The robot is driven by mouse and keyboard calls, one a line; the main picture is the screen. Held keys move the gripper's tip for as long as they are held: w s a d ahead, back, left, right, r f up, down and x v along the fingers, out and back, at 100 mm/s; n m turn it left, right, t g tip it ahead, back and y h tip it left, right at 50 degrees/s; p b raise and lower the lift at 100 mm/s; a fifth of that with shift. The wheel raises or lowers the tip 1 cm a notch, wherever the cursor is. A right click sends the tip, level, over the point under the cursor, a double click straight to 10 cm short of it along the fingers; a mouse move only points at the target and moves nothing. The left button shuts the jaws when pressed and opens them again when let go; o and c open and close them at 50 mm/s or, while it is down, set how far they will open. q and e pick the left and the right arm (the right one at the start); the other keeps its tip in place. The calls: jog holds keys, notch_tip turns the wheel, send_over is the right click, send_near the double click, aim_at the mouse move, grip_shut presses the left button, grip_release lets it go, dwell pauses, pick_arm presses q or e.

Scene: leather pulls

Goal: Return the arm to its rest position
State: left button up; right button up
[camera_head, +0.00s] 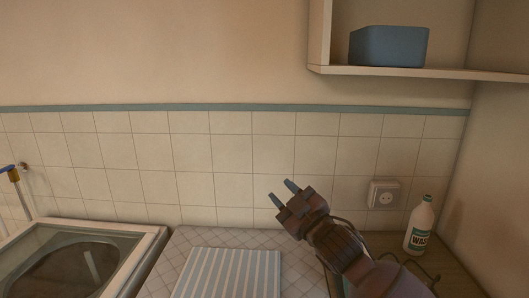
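My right gripper (281,194) is in the lower middle of the head view, its arm coming in from the lower right. Its two fingers point up and to the left and stand apart, with nothing between them. It is in front of the tiled wall, over the area right of the striped cloth. My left gripper and arm are not in the head view.
A striped cloth or board (228,273) lies on the patterned surface (185,243). A glass-lidded appliance (152,236) stands at left. A white bottle (419,228) and a wall socket (383,194) are at right. A shelf (450,74) above holds a blue bin (389,47).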

jog(key=s+d+f+m+h, duration=0.4)
jog(key=s+d+f+m, duration=0.15)
jog(key=d+f, duration=0.5)
jog(key=s+d+f+m+h, duration=0.5)
jog(key=s+d+f, duration=0.15)
jog(key=f, duration=0.75)
jog(key=s+d+f+m+g+h, duration=0.1)
jog(key=s+d+f+g, duration=0.1)
jog(key=s+f, duration=0.6)
jog(key=s+d+f+m+g+h+b, duration=0.1)
jog(key=s+d+f+g, duration=0.2)
jog(key=s+f, duration=0.4)
jog(key=s+d, duration=0.1)
jog(key=s, duration=0.2)
jog(key=shift+s+d+f+h, duration=0.15)
jog(key=shift+s+f+h, duration=0.2)
jog(key=shift+s+h, duration=0.05)
jog(key=shift+m, duration=0.35)
